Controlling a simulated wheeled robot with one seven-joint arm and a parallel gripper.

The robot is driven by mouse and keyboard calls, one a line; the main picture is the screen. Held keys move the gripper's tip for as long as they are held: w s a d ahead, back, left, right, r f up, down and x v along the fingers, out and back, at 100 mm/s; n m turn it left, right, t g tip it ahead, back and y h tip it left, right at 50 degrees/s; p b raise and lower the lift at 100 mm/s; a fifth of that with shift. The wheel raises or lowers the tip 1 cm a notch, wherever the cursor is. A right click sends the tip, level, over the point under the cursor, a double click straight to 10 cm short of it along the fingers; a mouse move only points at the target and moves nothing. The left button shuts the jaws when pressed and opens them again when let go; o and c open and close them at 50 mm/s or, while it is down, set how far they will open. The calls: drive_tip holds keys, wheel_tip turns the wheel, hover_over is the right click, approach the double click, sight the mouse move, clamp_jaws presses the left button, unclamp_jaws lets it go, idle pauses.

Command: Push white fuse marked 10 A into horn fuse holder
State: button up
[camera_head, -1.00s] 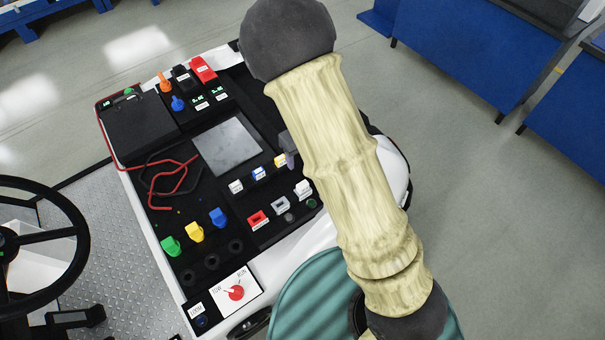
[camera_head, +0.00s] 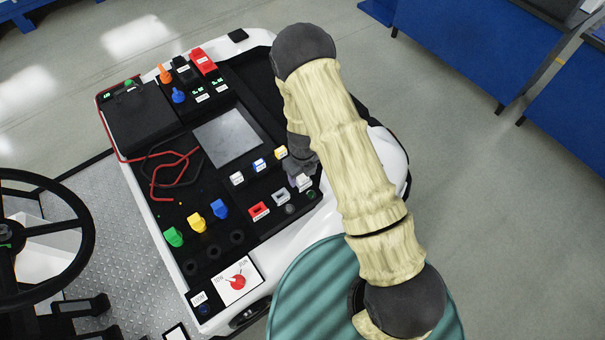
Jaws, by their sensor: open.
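My gripper (camera_head: 299,178) is at the right side of the black control panel, pointing down over the end of the lower fuse row. It is open; its fingertips are small and partly hidden by my arm. A white block (camera_head: 304,183) is right at the fingertips; I cannot tell whether they touch it. Beside it in that row are a grey block (camera_head: 281,197) and a red block (camera_head: 259,210). A row above holds white (camera_head: 236,178), blue (camera_head: 259,165) and yellow (camera_head: 281,152) pieces. Labels are too small to read, so I cannot tell which is the 10 A fuse or horn holder.
A grey screen (camera_head: 228,137) lies left of my gripper. Green (camera_head: 173,236), yellow (camera_head: 196,222) and blue (camera_head: 219,208) plugs stand at lower left. A red rotary switch (camera_head: 238,282) is at the front. Red wire (camera_head: 172,168) lies on the left.

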drive_tip(key=shift+f, duration=0.45)
drive_tip(key=shift+c, duration=0.2)
clamp_jaws()
drive_tip(key=shift+r+p, duration=0.55)
drive_tip(key=shift+r, duration=0.1)
